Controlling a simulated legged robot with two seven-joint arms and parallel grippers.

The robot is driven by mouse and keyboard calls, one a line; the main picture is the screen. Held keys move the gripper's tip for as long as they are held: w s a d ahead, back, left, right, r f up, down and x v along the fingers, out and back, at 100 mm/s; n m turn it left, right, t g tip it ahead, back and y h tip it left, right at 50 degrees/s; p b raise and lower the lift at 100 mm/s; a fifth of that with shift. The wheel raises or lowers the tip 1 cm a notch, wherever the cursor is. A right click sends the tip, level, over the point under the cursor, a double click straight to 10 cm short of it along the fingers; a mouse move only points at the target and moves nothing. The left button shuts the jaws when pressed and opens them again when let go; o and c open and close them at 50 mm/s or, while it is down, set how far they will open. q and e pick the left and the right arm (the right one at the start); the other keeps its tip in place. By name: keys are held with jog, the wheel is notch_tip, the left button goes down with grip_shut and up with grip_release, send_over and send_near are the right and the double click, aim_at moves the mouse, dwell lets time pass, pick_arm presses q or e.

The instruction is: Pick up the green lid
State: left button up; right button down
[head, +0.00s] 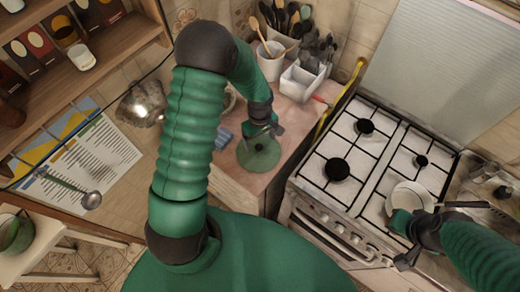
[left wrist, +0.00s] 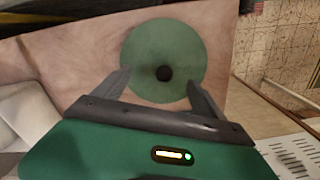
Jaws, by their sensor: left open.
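The green lid (head: 260,160) is a flat round disc with a dark knob at its middle. It lies on the wooden counter (head: 240,183), left of the stove. In the left wrist view the lid (left wrist: 180,45) shows whole, with its knob just beyond and between the fingertips. My left gripper (head: 264,131) is over the lid's far edge in the head view. Its fingers (left wrist: 158,80) are spread and hold nothing. My right gripper (head: 402,238) is at the stove's front right, by a pale pan (head: 408,196); its finger gap is unclear.
A utensil pot (head: 270,65) and a white caddy (head: 300,82) stand behind the lid. A blue cloth-like item (head: 223,138) lies to its left. The gas stove (head: 345,150) is on the right. A steel colander (head: 143,103) and a ladle (head: 91,200) are at the left.

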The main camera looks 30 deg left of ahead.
aim_at(259, 147)
pick_arm(q)
jog(key=f, duration=0.2)
jog(key=f+p, duration=0.1)
jog(key=f, duration=0.1)
jog(key=shift+s+a+f, duration=0.1)
jog(key=shift+s+a, duration=0.25)
jog(key=shift+s, duration=0.05)
jog(key=shift+f, duration=0.15)
jog(key=shift+w+d, duration=0.1)
jog(key=shift+d, duration=0.35)
jog(key=c, duration=0.5)
jog(key=shift+a, duration=0.2)
jog(key=c, duration=1)
jog(key=shift+d, duration=0.1)
grip_shut()
